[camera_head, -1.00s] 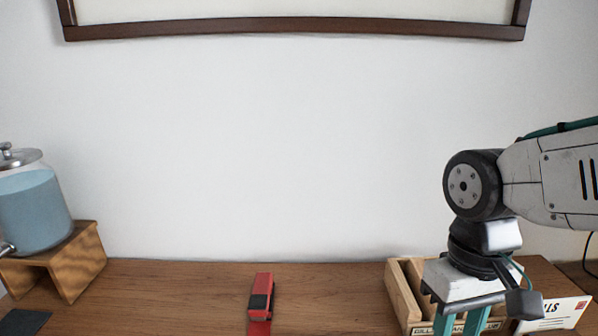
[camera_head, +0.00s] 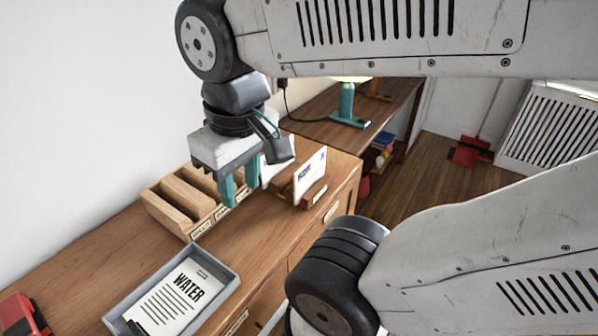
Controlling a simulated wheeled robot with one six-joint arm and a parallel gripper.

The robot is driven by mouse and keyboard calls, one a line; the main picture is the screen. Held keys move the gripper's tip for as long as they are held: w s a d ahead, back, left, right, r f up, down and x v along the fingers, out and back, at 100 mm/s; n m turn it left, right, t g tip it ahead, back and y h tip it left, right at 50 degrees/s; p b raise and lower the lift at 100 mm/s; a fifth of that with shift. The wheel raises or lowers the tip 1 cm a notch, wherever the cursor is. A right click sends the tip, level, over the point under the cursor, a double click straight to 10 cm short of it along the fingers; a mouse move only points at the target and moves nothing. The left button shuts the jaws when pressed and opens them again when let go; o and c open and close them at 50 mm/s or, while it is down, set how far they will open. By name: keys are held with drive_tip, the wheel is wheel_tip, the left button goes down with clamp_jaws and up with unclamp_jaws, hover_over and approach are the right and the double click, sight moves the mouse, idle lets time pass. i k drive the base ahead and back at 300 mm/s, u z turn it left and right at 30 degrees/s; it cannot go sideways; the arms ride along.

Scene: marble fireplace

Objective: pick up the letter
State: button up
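A white envelope (camera_head: 310,177) with a stamp and dark print stands upright in a small wooden holder (camera_head: 314,194) on the wooden desk. Another white paper (camera_head: 275,168) shows behind it, partly hidden by my gripper. A white sheet headed "WATER" (camera_head: 181,296) lies in a grey tray (camera_head: 228,278) nearer to me. I cannot tell from the view alone which one is the letter. My gripper (camera_head: 241,199) points down with its two teal fingers apart. It is left of the upright envelope, in front of the wooden sorter, and nothing shows held between the fingers.
The wooden sorter (camera_head: 166,207) with labelled slots stands against the wall, close to my gripper. A red object (camera_head: 20,314) lies at lower left. A second desk with a teal lamp (camera_head: 347,108) stands beyond. Bare desk lies between tray and envelope holder.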

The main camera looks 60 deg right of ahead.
sight(306, 177)
drive_tip(key=u, duration=0.05)
drive_tip(key=k, duration=0.5)
drive_tip(key=u, duration=2)
drive_tip(key=k, duration=1.05)
drive_tip(key=z, duration=2)
drive_tip(key=i, duration=0.5)
drive_tip(key=z, duration=0.05)
